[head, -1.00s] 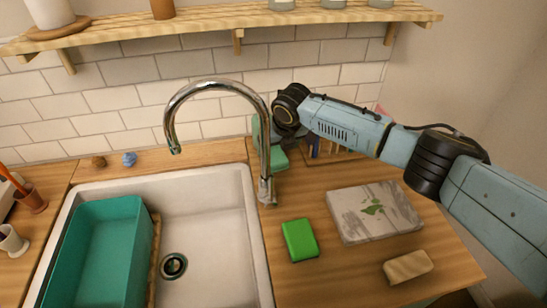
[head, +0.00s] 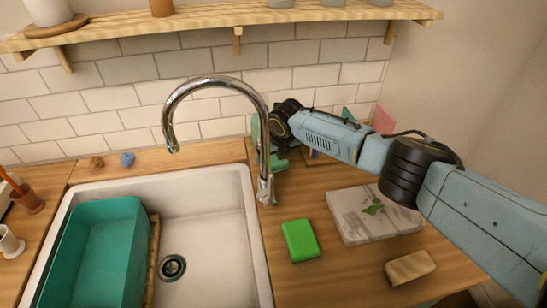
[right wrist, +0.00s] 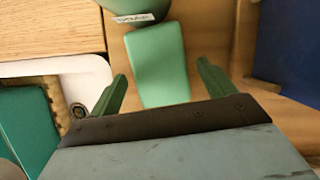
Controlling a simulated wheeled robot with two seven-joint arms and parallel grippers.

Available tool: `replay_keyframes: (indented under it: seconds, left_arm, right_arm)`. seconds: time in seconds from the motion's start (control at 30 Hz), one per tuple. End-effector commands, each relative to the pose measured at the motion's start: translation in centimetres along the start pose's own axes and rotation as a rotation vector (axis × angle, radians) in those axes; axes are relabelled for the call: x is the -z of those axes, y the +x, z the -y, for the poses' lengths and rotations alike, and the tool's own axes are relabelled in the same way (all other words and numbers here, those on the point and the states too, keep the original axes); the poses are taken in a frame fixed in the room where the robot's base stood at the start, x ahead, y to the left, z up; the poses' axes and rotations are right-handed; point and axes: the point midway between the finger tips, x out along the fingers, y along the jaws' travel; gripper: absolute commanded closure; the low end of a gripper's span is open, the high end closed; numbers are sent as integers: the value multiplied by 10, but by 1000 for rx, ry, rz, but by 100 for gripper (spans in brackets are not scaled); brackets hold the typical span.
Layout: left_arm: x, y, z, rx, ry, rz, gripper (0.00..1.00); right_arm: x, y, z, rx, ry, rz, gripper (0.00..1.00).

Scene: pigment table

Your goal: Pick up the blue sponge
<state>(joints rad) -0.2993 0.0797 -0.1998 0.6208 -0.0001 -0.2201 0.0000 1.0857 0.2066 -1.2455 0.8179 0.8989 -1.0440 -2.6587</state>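No plainly blue sponge can be made out. In the right wrist view, a mint-green block (right wrist: 157,62), sponge-like in shape, lies between the fingers of my right gripper (right wrist: 162,72), which is open. A gap shows on both sides of the block. In the head view my right arm reaches to the counter behind the faucet, and its fingers are mostly hidden. A bright green sponge (head: 300,240) and a tan sponge (head: 410,267) lie on the counter right of the sink. A small blue lump (head: 128,159) sits behind the sink. My left gripper is not in view.
A chrome faucet (head: 265,150) stands just left of my right gripper. The white sink (head: 215,220) holds a teal tub (head: 95,255). A pale board (head: 350,222) lies under my right arm. A labelled green bottle (right wrist: 135,8) is beyond the mint block.

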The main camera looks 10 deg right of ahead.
Motion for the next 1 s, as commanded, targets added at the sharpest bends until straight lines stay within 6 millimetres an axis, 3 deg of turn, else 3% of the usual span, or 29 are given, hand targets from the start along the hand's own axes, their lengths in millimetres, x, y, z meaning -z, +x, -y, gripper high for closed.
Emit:
replay_keyframes:
  seconds: [0.03, 0.3, 0.4, 0.73, 1.0]
  left_arm:
    - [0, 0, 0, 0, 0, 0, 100]
    - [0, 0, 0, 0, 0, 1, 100]
    - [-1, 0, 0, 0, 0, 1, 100]
    - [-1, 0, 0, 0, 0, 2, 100]
    - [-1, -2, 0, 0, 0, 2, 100]
  right_arm:
    - [0, 0, 0, 0, 0, 0, 25]
    - [0, 0, 0, 0, 1, 0, 60]
    - [0, 0, 0, 0, 1, 0, 67]
    - [-2, -5, 0, 0, 0, 2, 67]
    - [-16, -36, 1, 0, 0, 4, 67]
